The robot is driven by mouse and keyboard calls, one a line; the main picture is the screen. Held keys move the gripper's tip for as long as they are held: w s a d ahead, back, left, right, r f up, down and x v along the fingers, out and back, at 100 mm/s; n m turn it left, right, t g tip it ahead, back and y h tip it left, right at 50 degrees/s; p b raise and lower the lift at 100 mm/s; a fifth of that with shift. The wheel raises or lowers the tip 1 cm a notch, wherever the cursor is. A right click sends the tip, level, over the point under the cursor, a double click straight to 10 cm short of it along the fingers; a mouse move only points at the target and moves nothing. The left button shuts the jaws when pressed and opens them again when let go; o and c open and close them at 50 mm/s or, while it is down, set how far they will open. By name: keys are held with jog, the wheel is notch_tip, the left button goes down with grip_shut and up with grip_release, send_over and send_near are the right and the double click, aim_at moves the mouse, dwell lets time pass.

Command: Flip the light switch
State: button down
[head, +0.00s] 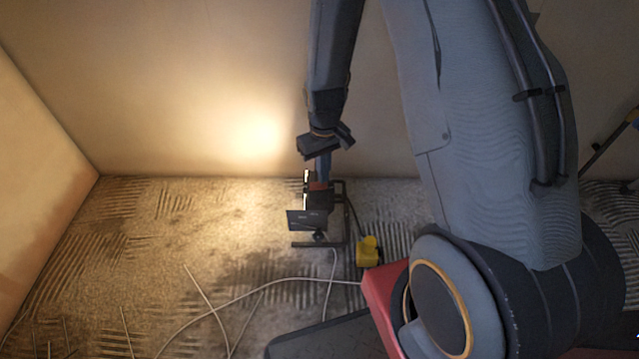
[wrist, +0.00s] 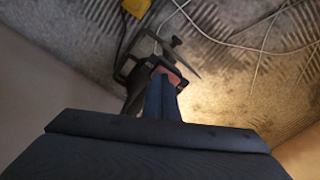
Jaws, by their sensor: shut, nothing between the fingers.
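A black work lamp (head: 307,220) on a low tubular floor stand (head: 318,245) stands near the back wall. A bright warm glow lies on the wall beside it. The lamp also shows in the wrist view (wrist: 143,50). My gripper (head: 322,178) points down at the top of the lamp, with its blue fingers together and empty. In the wrist view my fingertips (wrist: 163,82) overlap a small reddish part (wrist: 174,73) of the lamp. I cannot tell whether they touch it. No switch can be made out clearly; my fingers may hide it.
A yellow block (head: 368,252) sits on the floor right of the stand. Pale cables (head: 240,299) trail over the rough, ridged floor. A wall (head: 40,180) closes off the left. My arm covers much of the right side.

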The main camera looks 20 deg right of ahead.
jog(key=shift+f+b, duration=0.3)
jog(key=shift+f, duration=0.5)
dwell(0.6)
jog(key=shift+r, duration=0.1)
notch_tip(320, 180, up, 7)
jog(key=p, duration=0.6)
dwell(0.3)
dwell(0.4)
